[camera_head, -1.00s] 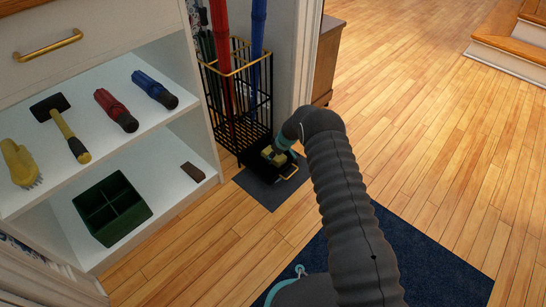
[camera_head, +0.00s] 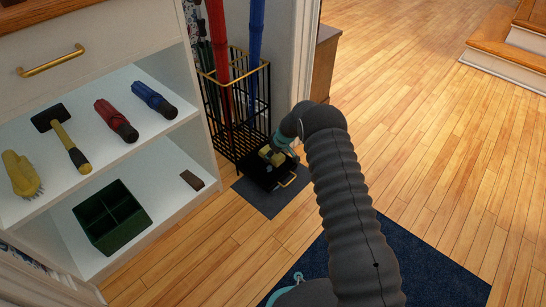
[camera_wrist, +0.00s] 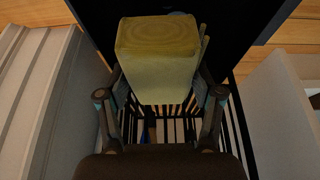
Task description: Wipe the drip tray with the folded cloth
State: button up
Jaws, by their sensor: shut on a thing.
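The folded cloth (camera_wrist: 158,65) is a pale yellow block. My gripper (camera_wrist: 160,92) is shut on it, with one finger on each side. In the head view the cloth (camera_head: 270,156) shows as a small yellow patch below my gripper (camera_head: 279,154), over the drip tray. The drip tray (camera_head: 259,178) is black with a brass handle and sits low at the front of the umbrella stand. In the wrist view a dark surface lies behind the cloth. I cannot tell whether the cloth touches the tray; its far side is hidden.
The black wire umbrella stand (camera_head: 238,110) holds red and blue umbrellas, close beside the white shelf unit (camera_head: 205,125). The shelves hold a brush, mallet, folded umbrellas and a green divided box (camera_head: 110,218). A grey mat (camera_head: 262,202) lies under the tray. Open wooden floor extends right.

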jog(key=shift+r, duration=0.35)
jog(key=shift+r+p, duration=0.4)
jog(key=shift+r, duration=1)
